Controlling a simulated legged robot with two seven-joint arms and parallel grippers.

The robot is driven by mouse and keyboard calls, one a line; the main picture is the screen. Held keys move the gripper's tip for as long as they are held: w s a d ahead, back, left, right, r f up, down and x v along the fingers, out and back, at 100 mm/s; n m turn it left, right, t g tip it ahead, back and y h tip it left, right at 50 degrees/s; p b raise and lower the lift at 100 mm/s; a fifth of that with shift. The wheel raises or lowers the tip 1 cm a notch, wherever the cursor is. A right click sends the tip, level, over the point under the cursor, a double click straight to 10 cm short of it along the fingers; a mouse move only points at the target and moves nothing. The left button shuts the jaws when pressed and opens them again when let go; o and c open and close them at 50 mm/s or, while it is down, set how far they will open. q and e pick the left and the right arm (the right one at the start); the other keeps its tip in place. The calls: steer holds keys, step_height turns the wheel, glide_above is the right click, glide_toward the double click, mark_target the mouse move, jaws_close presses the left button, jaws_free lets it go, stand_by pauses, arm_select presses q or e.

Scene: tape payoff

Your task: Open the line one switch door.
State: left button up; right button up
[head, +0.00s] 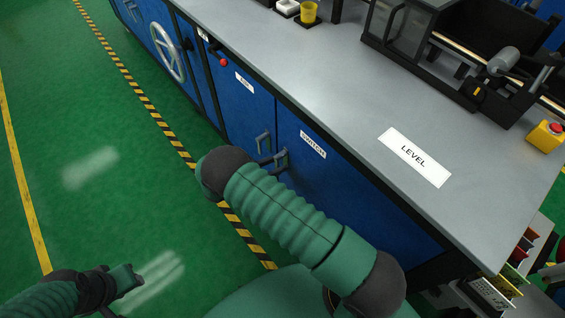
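The blue switch door (335,185), with a small white label (312,144) that seems to read SWITCH, is in the front of the bench and looks closed. Its grey handle (282,160) is near its left edge. My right arm crosses in front of the door and hides its lower part. My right gripper (270,160) is small and dark, right at the handle; whether it touches or grips it is unclear. My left gripper (128,280) is low at the left, above the floor, away from the bench; its fingers are hard to make out.
Another blue door (240,110) with its own handle (263,143) is left of the switch door. Further left are a red knob (223,62) and a grey handwheel (167,52). The grey bench top (330,100) overhangs the doors. The green floor (90,170) at left is clear.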

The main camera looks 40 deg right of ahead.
steer(key=shift+c, duration=0.5)
jaws_close()
steer(key=shift+r, duration=0.1)
stand_by(0.8)
